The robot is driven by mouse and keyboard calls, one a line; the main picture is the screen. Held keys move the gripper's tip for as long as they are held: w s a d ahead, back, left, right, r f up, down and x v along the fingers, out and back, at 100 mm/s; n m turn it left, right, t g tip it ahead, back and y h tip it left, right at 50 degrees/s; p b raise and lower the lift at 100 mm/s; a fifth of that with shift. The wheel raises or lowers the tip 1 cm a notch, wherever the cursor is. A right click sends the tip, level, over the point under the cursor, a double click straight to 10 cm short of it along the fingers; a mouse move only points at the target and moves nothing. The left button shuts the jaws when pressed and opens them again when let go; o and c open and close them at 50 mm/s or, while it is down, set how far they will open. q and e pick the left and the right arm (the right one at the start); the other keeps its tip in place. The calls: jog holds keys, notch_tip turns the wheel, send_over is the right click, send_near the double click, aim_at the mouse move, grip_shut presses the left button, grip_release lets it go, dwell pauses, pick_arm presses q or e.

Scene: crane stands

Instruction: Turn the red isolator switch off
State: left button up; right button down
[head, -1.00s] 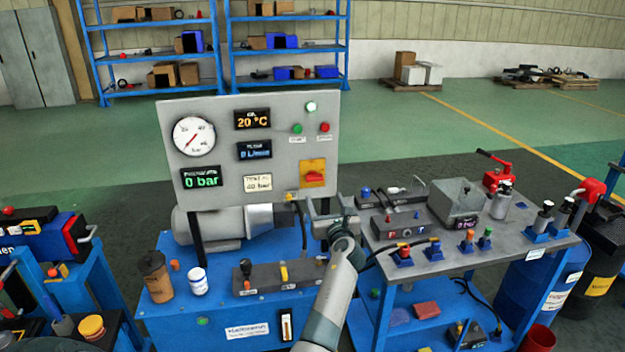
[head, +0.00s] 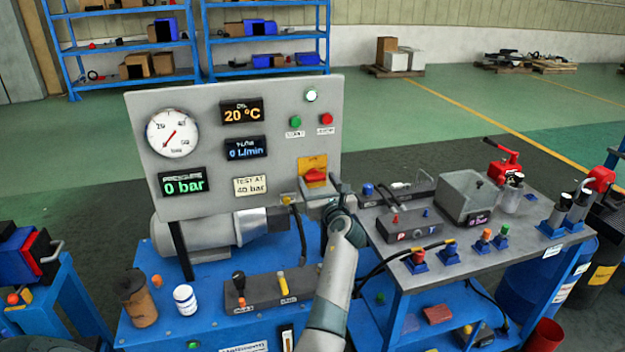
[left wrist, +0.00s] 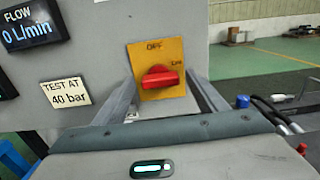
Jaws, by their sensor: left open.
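The red isolator switch (head: 315,176) sits on a yellow plate (head: 313,163) at the lower right of the grey panel. In the left wrist view the red knob (left wrist: 160,78) lies roughly horizontal, with "OFF" printed above it and another label, perhaps "ON", at its right. My left gripper (head: 322,188) is open, just in front of and below the switch. In the left wrist view its two fingers reach forward on either side of the yellow plate (left wrist: 165,52), with the knob between them in the picture. I cannot tell whether they touch it. My right gripper is not in view.
The grey panel (head: 215,110) carries a gauge, displays reading 0 bar and 20 °C, and green and red buttons. A blue bench (head: 215,325) below holds a brown cup, a white jar and levers. A grey-topped table (head: 480,250) with fittings stands at the right.

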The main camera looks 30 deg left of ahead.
pick_arm(q)
jog(key=shift+w+r, duration=0.1)
dwell(0.3)
jog(key=c, duration=1.1)
jog(key=shift+o, duration=0.2)
